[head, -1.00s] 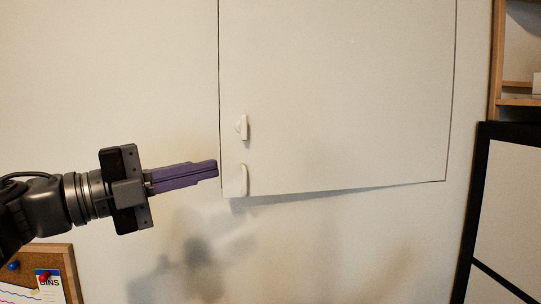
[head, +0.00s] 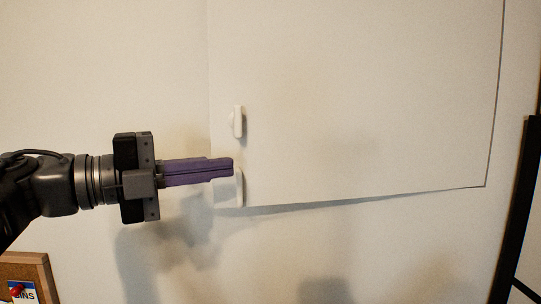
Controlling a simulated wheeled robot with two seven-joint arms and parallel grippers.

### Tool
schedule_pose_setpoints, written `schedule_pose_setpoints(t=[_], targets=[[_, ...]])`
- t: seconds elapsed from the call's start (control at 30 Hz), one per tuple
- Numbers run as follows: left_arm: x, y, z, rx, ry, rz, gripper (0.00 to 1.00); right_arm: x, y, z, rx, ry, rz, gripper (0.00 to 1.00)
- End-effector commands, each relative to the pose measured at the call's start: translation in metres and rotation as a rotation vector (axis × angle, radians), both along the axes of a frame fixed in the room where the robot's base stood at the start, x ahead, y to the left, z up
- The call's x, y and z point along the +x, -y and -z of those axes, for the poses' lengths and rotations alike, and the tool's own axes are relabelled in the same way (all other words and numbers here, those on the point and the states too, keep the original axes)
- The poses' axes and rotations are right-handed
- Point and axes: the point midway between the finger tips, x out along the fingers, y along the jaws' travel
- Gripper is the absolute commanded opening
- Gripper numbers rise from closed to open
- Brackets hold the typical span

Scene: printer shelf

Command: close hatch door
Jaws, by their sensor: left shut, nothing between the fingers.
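The white hatch door (head: 360,110) fills the middle and right of the head view. Its left edge is faint against the wall, and a dark line runs down its right edge. A shadow lies under its bottom edge, so it looks slightly off the wall there. A small white latch (head: 238,121) sits near its left edge, and a white handle (head: 239,190) sits below it. My left gripper (head: 232,169) is shut and empty, its purple fingertips over the door's lower left edge, just above the handle. I cannot tell whether they touch. My right gripper is not in view.
A cork board (head: 28,270) with a pinned paper hangs at the lower left. A black-framed panel (head: 522,215) stands at the right edge. The pale wall (head: 100,80) left of the door is clear.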

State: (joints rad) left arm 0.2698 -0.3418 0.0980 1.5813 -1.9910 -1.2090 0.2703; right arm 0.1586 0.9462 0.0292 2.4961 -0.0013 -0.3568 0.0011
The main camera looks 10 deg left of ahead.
Motion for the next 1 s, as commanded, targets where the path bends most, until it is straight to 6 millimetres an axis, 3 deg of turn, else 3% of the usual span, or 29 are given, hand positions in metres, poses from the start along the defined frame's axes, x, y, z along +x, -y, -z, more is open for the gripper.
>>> schedule_pose_setpoints(t=[0.33,0.73,1.0], targets=[[0.014,0.018,0.000,-0.001,-0.003,0.002,0.00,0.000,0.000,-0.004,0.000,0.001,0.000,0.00],[0.060,0.081,-0.001,0.000,-0.004,0.004,0.00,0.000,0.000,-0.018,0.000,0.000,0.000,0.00],[0.093,0.067,-0.001,-0.001,-0.002,0.001,0.00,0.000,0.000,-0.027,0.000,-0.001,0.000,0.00]])
